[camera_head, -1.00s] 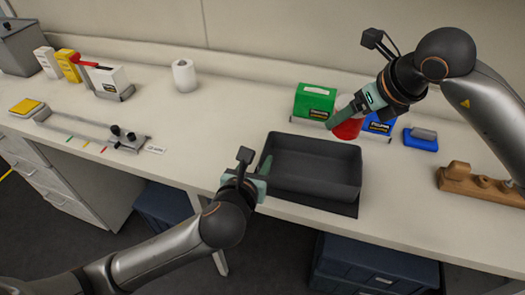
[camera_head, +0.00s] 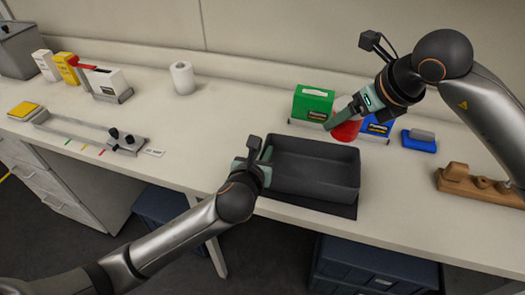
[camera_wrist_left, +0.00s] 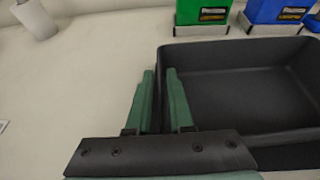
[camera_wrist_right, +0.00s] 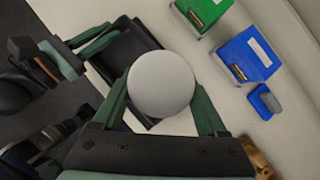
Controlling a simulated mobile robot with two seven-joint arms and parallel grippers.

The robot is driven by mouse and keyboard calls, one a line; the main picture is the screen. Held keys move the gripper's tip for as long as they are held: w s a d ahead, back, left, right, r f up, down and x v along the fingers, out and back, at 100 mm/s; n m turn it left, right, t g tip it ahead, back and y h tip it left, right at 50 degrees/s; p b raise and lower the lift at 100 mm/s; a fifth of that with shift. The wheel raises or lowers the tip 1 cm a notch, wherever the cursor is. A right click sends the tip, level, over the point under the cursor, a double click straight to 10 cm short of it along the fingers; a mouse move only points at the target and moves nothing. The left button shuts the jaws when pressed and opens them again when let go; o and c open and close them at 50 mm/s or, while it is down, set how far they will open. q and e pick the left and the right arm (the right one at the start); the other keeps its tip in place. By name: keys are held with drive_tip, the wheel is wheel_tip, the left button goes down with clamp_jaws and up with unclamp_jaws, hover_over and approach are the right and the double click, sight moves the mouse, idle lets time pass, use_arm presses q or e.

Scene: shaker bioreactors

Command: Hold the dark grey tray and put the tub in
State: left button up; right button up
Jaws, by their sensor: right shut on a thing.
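The dark grey tray (camera_head: 312,187) is an open rectangular box on the bench near its front edge, and it looks empty. My left gripper (camera_head: 264,155) is at the tray's left wall. In the left wrist view its two green fingers (camera_wrist_left: 160,100) stand apart, one on each side of that wall. The red tub (camera_head: 347,131) is in my right gripper (camera_head: 350,112), held beyond the tray's back right part. Its round white top (camera_wrist_right: 162,84) shows between the fingers in the right wrist view and hides the tub's body there.
A green box (camera_head: 313,101) and a blue box (camera_head: 377,125) stand behind the tray. A blue block with a grey top (camera_head: 420,141) and a wooden holder (camera_head: 480,187) are to the right.

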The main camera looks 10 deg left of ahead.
use_arm(q)
clamp_jaws()
idle(1.0)
